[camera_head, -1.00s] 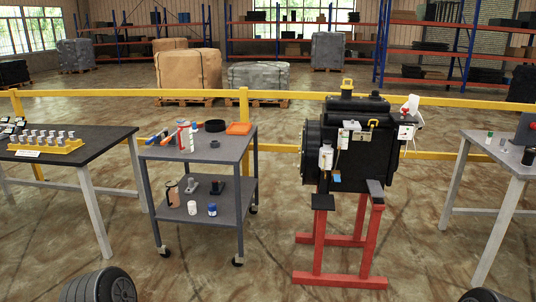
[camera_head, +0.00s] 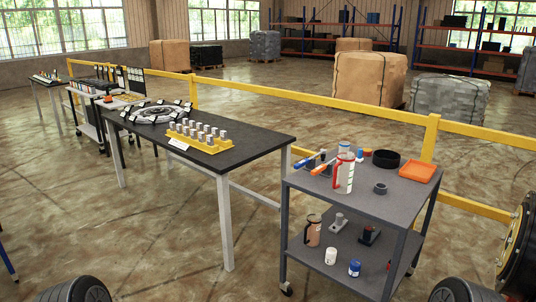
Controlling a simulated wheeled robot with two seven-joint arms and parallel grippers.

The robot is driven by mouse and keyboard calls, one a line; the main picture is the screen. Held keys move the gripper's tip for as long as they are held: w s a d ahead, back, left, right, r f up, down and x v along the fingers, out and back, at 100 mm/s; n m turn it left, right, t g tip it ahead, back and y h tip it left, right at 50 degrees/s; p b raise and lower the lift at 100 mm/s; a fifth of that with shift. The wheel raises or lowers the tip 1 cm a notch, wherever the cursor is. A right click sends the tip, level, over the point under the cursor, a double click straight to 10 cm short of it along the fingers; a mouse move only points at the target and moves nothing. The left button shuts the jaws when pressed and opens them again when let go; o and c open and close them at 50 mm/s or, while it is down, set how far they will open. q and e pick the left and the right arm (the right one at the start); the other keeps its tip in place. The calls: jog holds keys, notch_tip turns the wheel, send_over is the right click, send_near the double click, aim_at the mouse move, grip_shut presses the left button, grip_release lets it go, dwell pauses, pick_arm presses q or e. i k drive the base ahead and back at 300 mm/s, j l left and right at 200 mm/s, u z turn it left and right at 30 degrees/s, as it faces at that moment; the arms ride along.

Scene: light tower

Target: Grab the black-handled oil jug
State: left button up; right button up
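A brown, translucent-looking jug (camera_head: 313,234) with a dark handle stands upright on the lower shelf of a grey two-level cart (camera_head: 345,200), at the shelf's left side. A white jug with a red handle (camera_head: 345,173) stands on the cart's top shelf. Neither of my grippers is in view, so I cannot see their state. Nothing is seen touching the brown jug.
The lower shelf also holds a white container (camera_head: 331,256), a blue-and-white container (camera_head: 354,268) and small metal parts. A black table (camera_head: 255,142) stands left. Open floor lies in front.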

aim_at(313, 230)
jog(key=i+j+u, duration=0.1)
jog(key=i+u, duration=0.3)
jog(key=i, duration=0.65)
jog(key=i+j+z, duration=0.25)
jog(key=i+z, duration=0.2)
jog(key=i+j+z, duration=0.85)
jog(key=j, duration=0.25)
jog(key=i, duration=0.5)
